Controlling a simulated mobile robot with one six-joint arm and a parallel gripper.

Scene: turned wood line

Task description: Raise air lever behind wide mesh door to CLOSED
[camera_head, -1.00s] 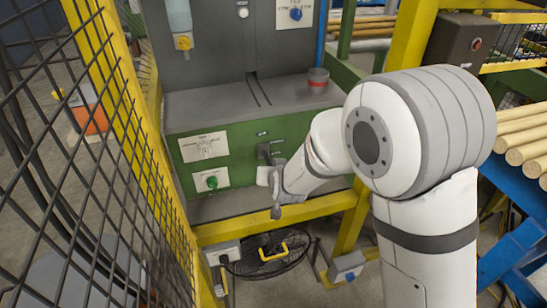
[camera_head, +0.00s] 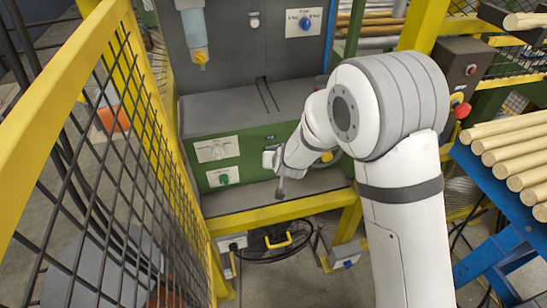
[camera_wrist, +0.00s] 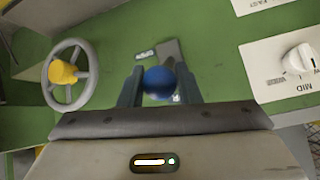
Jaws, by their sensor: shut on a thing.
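In the wrist view, the air lever's blue ball knob (camera_wrist: 158,82) sits between the two fingers of my gripper (camera_wrist: 160,77), which is shut on it. A grey lever part (camera_wrist: 168,51) shows beyond the knob on the green panel (camera_wrist: 110,30). Small labels sit above and below the knob; their words are too small to read. In the head view, my gripper (camera_head: 269,159) is at the front of the green machine panel (camera_head: 258,141) and hides the lever. The wide mesh door (camera_head: 120,150), yellow-framed, stands open at the left.
A grey handwheel with yellow hub (camera_wrist: 64,73) is beside the lever. A white-knob selector (camera_wrist: 299,60) is on the other side. A yellow rail (camera_head: 275,210) runs below the panel. Wooden rods (camera_head: 510,150) lie on a blue rack at the right.

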